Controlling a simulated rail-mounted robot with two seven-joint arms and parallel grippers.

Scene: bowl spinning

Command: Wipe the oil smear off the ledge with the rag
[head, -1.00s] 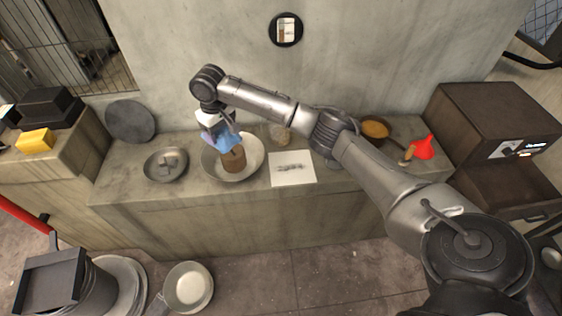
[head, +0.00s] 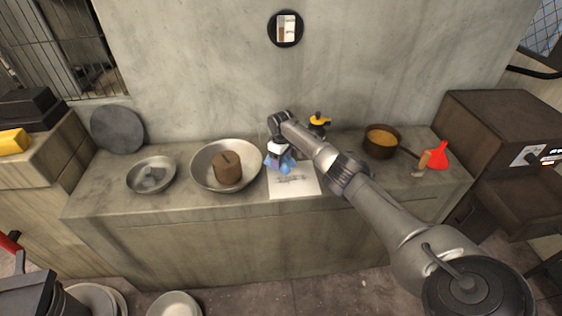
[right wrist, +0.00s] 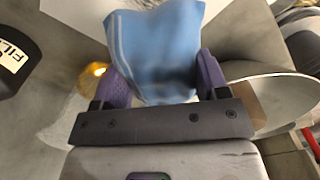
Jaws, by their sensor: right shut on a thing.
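My right gripper (head: 277,154) is shut on a blue rag (head: 279,166), which hangs down from its fingers. The rag is over the upper left part of a white sheet (head: 306,188) on the concrete ledge (head: 160,207). In the right wrist view the rag (right wrist: 155,52) is pinched between the purple fingers, with a corner of the white sheet (right wrist: 85,14) beyond. I cannot tell whether the rag touches the sheet. My left gripper is not in view.
Left of the sheet stand a wide metal bowl (head: 201,180) with a brown block (head: 228,168) in it and a smaller dish (head: 136,184). Right are a brown pot (head: 381,150) and a red funnel (head: 437,156). A yellow-and-black item (head: 319,121) stands behind my arm.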

